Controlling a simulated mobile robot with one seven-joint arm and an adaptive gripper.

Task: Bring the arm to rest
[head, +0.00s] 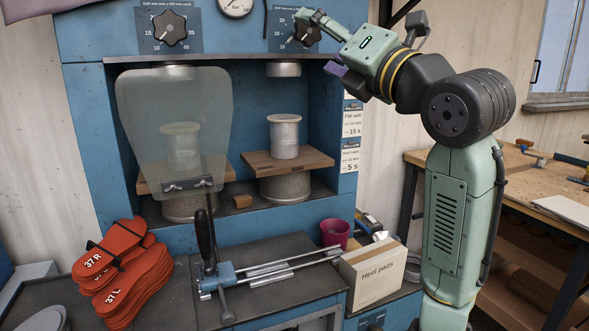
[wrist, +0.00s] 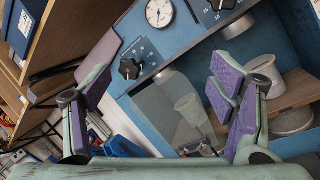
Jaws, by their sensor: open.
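My arm reaches up at the right of the head view, and its green gripper (head: 318,42) is at the upper right of the blue press. In the wrist view my gripper (wrist: 160,84) has its two purple-padded fingers wide apart with nothing held between them. In the head view it overlaps the right black knob (head: 306,34); I cannot tell whether it touches the knob. Both knobs also show in the wrist view, the left one (wrist: 130,69) between the fingers in the picture.
The blue press (head: 100,45) has a clear guard (head: 172,110) over its left bay. Red soles (head: 125,265), a lever clamp (head: 208,255), a magenta cup (head: 335,233) and a Heel pads box (head: 375,275) sit below. A wooden bench (head: 545,175) stands at right.

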